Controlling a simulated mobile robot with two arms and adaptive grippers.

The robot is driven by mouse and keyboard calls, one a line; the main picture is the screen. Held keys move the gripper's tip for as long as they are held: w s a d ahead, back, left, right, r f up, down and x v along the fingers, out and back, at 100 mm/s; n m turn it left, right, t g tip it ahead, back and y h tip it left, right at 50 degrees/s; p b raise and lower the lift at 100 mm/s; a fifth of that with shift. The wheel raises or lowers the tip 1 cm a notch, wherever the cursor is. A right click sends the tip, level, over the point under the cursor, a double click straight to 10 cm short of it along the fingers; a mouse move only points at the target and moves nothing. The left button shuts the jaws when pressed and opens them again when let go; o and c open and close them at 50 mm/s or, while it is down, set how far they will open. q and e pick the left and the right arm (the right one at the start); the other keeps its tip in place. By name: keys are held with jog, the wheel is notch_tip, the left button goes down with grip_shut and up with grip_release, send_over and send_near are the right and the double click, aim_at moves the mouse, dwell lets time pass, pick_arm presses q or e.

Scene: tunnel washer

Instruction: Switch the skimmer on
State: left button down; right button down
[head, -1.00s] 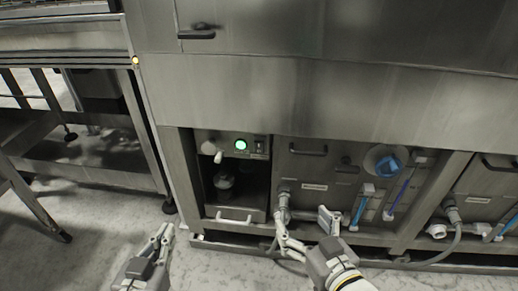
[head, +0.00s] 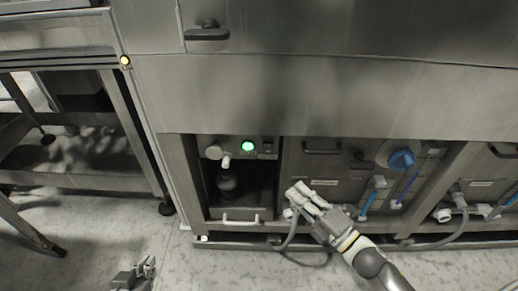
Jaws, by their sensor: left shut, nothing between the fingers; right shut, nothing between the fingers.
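The skimmer unit sits in the left lower bay of the steel washer. Its control panel (head: 240,158) carries a lit green round light (head: 247,146), a pale round knob (head: 214,152), a small pale lever (head: 226,161) and a small dark switch (head: 268,148) at the right. The switch position is too small to read. My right gripper (head: 294,194) is shut and empty, below and right of the panel and apart from the switch in the picture. My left gripper (head: 148,268) is shut and empty, low over the floor at the bottom left.
A pale handle (head: 240,217) lies below the skimmer's dark recess. A steel frame stands at the left. The floor (head: 100,230) in front is clear.

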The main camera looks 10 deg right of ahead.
aim_at(268, 148)
pick_arm(q)
jog(key=shift+a+f, duration=0.2)
jog(key=shift+a, duration=0.1)
pick_arm(e)
jog(key=shift+w+f+n+y, duration=0.2)
jog(key=shift+n+y, duration=0.3)
jog(key=shift+n, duration=0.4)
